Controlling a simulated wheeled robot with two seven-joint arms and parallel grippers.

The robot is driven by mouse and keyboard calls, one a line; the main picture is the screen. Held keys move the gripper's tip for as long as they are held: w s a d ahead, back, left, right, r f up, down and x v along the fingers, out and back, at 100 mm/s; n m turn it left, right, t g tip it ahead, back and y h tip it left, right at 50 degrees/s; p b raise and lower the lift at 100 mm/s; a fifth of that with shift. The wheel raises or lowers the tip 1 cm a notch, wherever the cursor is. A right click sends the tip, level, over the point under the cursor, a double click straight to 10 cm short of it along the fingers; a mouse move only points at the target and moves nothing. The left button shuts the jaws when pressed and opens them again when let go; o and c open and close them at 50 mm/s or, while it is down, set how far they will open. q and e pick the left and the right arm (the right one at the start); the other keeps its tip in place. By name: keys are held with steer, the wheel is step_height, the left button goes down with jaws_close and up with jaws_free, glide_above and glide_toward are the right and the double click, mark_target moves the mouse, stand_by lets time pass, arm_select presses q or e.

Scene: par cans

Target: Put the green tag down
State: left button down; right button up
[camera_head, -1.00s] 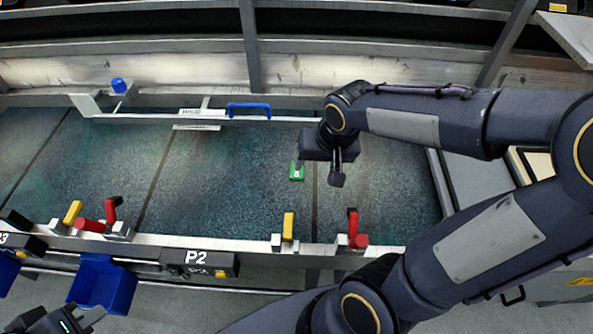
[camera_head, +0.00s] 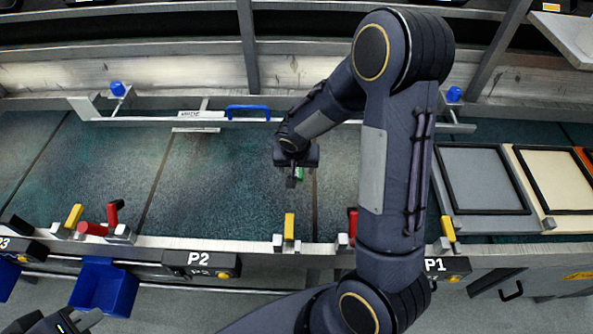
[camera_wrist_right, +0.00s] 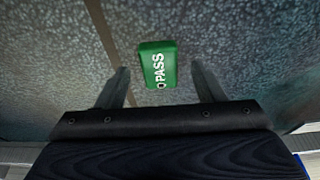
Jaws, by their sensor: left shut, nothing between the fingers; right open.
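The green tag (camera_head: 300,174), marked PASS, shows partly behind my right gripper in the head view. In the right wrist view the tag (camera_wrist_right: 157,66) appears to lie flat on the dark speckled belt, between and slightly beyond the two fingertips. A gap shows on both sides of it. My right gripper (camera_head: 294,180) is open and points down over the belt (camera_head: 225,185); its fingers (camera_wrist_right: 162,80) do not touch the tag. My left gripper (camera_head: 88,322) is shut and empty at the lower left, away from the belt.
The front rail carries red and yellow levers (camera_head: 289,226) and a P2 label box (camera_head: 201,264). A blue bin (camera_head: 104,287) hangs below it. A back rail has a blue handle (camera_head: 248,112). Framed grey and cream trays (camera_head: 484,178) are at right. The belt left of the tag is clear.

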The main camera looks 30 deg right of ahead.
steer(key=shift+f, duration=0.4)
steer(key=shift+c, duration=0.3)
steer(key=shift+r, duration=0.1)
steer(key=c, duration=1.1)
